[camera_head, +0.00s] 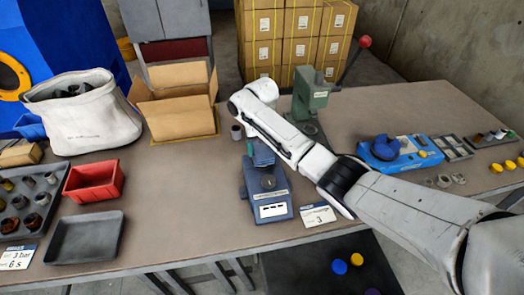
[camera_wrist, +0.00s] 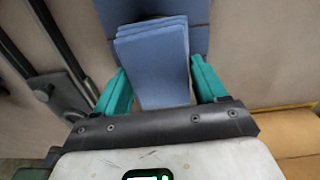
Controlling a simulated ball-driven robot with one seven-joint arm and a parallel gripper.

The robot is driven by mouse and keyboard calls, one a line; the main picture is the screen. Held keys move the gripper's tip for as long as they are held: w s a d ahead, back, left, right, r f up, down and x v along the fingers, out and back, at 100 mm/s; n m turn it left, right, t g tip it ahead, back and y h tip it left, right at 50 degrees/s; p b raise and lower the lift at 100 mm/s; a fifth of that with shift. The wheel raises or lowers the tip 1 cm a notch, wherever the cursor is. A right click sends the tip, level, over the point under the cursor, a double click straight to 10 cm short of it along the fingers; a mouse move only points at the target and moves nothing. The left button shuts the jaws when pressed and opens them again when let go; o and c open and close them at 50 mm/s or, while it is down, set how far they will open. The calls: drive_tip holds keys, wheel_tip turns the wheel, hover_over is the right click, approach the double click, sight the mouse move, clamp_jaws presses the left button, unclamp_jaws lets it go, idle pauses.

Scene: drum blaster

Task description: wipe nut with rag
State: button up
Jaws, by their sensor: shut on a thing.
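A blue, folded, layered cloth that looks like the rag (camera_wrist: 155,45) fills the middle of the wrist view. My gripper (camera_wrist: 162,88) has its teal fingers on either side of it and is shut on it. In the head view a blue slab, likely the same rag (camera_head: 262,152), is at the back of a blue stand (camera_head: 270,213) below my wrist. The fingers are not clear there. I cannot tell which part is the nut: grey ring-like parts (camera_head: 443,181) lie at the right, and a grey tray (camera_head: 14,226) at the left holds several dark round parts.
A green press (camera_head: 308,95) stands right behind the stand, and an open cardboard box (camera_head: 180,118) is to the left. A red bin (camera_head: 93,181), an empty dark tray (camera_head: 85,240) and a white sack (camera_head: 90,125) are further left. A blue fixture (camera_head: 402,155) is at right.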

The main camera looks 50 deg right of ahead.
sight(264, 156)
drive_tip(key=shift+w+d+b, duration=0.3)
drive_tip(key=shift+w+b, duration=0.2)
drive_tip(key=shift+w, duration=0.05)
drive_tip(key=shift+s+a+r+p, duration=0.1)
drive_tip(key=shift+s+p, duration=0.05)
drive_tip(key=shift+p, duration=0.3)
drive_tip(key=s+a+p, duration=0.1)
drive_tip(key=s+p, duration=0.1)
drive_tip(key=p, duration=0.1)
drive_tip(key=shift+a+p, duration=0.15)
drive_tip(key=shift+p, duration=0.25)
drive_tip(key=shift+s+a+p, duration=0.4)
drive_tip(key=shift+s+p, duration=0.35)
drive_tip(key=shift+p, duration=0.25)
